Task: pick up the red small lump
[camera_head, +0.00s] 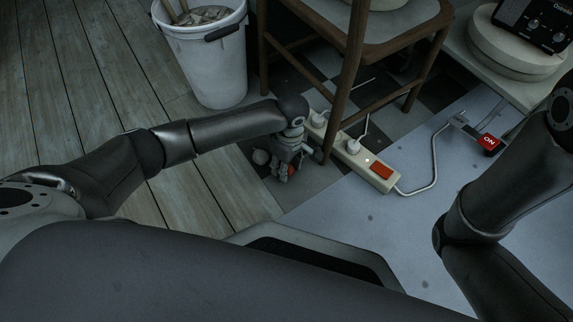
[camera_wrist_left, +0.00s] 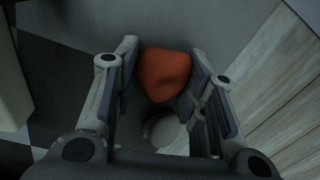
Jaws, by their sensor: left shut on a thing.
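The red small lump (camera_wrist_left: 165,73) is an orange-red rounded clay piece between the two fingers of my left gripper (camera_wrist_left: 165,88) in the left wrist view. The fingers are shut on it. I cannot tell whether the lump touches the floor. My right arm shows at the right, but its gripper is out of view.
A wooden stool (camera_head: 357,60) stands behind, and a white bucket (camera_head: 211,62) at the back left. Wooden floor at left is clear.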

